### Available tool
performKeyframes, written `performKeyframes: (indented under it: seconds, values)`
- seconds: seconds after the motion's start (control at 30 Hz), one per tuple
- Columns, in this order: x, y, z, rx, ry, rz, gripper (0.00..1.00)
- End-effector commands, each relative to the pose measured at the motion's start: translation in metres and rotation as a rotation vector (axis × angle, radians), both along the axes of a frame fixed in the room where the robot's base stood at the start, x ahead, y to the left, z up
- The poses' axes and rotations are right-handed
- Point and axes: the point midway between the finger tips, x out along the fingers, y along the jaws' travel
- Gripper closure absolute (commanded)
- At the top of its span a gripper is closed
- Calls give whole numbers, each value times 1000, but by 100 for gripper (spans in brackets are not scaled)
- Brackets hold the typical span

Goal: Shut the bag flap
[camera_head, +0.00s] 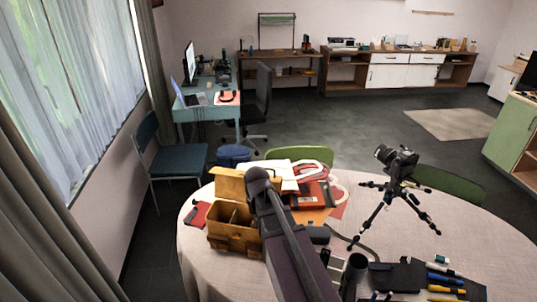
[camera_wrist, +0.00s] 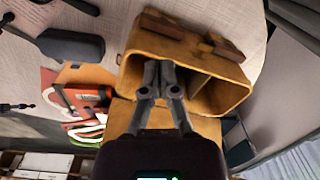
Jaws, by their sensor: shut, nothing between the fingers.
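The tan bag (camera_head: 232,236) stands on the round table at the near left, its divided inside showing from above. Its flap (camera_head: 230,184) is open, spread at the bag's far side. In the wrist view the bag (camera_wrist: 143,42) shows two open compartments, and the flap (camera_wrist: 118,118) extends from its edge, partly hidden behind my gripper. My gripper (camera_wrist: 161,72) is shut and empty, its fingertips over the bag's opening near the flap's hinge side. I cannot tell whether it touches the bag. In the head view my arm hides the fingers and part of the bag's right side.
The table (camera_head: 205,272) also bears a camera on a small tripod (camera_head: 385,200), red and white items (camera_head: 308,186) right of the bag, a small red object (camera_head: 198,215) left of it, and pens (camera_head: 445,290) at the near right. A green chair (camera_head: 300,154) stands behind.

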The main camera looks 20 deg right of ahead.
Motion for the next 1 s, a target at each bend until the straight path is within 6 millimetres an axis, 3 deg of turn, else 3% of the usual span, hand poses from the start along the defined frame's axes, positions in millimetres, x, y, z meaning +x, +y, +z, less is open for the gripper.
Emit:
performKeyframes:
  seconds: [0.03, 1.0]
  values:
    - [15, -5, 17, 0, 0, -16, 100]
    - [187, -100, 171, 2, -3, -342, 100]
